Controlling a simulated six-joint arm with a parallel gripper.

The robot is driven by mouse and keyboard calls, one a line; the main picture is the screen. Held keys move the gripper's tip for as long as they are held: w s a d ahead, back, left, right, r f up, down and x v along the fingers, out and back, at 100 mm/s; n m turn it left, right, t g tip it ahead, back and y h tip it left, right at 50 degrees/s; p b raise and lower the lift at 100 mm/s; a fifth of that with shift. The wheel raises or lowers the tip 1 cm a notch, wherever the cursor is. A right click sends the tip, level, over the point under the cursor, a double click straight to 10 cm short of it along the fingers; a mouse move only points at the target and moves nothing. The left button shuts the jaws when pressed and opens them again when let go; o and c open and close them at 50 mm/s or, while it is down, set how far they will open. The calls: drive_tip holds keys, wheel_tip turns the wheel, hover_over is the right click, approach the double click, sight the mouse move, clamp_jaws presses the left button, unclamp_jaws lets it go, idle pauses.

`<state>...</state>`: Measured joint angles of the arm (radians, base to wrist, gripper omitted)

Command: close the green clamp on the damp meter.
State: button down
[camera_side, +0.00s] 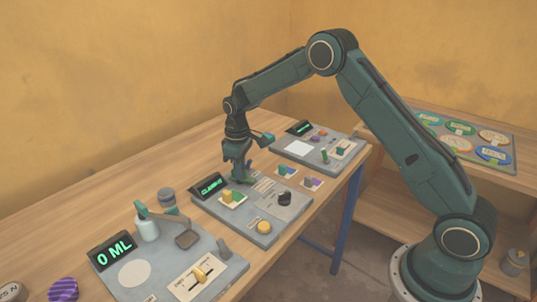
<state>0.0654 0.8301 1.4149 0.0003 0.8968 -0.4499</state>
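My gripper (240,178) points down over the back left part of the middle grey panel (222,212), close to its surface. The gap between its fingers is too small to make out. The panel has a dark display (208,186) with small green lettering that I cannot read surely. I cannot tell which is the green clamp, nor which part is the damp meter.
A back panel (345,137) has a white square and small levers. A side shelf (500,172) carries round coloured labels.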

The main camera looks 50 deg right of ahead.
drive_tip(key=shift+m, duration=0.4)
drive_tip(key=m, duration=0.8)
drive_tip(key=shift+a+m, duration=0.1)
drive_tip(key=shift+m, duration=0.2)
drive_tip(key=m, duration=0.4)
drive_tip(key=shift+a+m, duration=0.1)
drive_tip(key=shift+m, duration=0.2)
drive_tip(key=shift+w+m, duration=0.1)
drive_tip(key=shift+m, duration=1.9)
drive_tip(key=c, duration=1.4)
unclamp_jaws()
drive_tip(key=shift+c, duration=0.2)
